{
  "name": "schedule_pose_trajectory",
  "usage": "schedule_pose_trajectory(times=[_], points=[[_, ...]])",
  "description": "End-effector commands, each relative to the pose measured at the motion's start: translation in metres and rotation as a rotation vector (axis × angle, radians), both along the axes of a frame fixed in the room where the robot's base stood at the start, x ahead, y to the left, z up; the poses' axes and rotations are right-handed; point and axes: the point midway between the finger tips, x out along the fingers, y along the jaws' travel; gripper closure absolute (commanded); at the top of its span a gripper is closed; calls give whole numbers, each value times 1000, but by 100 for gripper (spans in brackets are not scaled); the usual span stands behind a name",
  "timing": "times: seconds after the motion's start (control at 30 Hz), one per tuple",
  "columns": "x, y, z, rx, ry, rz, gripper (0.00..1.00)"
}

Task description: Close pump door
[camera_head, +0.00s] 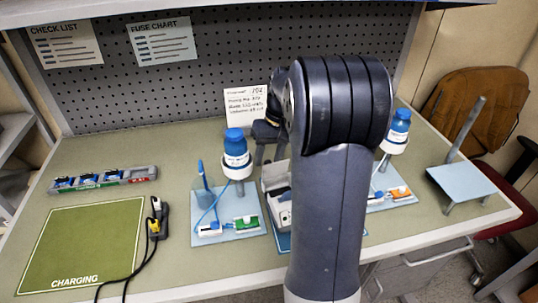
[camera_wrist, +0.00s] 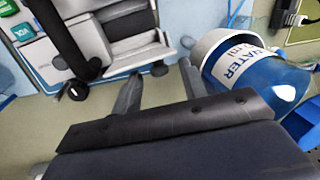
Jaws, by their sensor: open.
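A white and grey pump (camera_head: 277,208) stands mid-table in the head view, its right side hidden by my arm. In the wrist view the pump (camera_wrist: 60,70) fills the upper left, with green and teal labels and a dark recess. A pale flap that looks like its door (camera_wrist: 148,58) juts out from it and appears open; its exact angle is unclear. My gripper (camera_wrist: 161,78) is open and empty, with its fingertips close to the flap's edge; contact cannot be told. In the head view my gripper (camera_head: 270,155) is above and behind the pump, partly hidden by my arm.
Another bottle (camera_head: 397,128) stands right. A green charging mat (camera_head: 80,245) and a grey tray (camera_head: 140,175) lie left.

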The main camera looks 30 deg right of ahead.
Motion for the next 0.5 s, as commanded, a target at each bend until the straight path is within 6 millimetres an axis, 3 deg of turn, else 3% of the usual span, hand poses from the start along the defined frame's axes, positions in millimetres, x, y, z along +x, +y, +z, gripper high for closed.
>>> schedule_pose_trajectory(times=[0.5], points=[[0,0,0,0,0,0,98]])
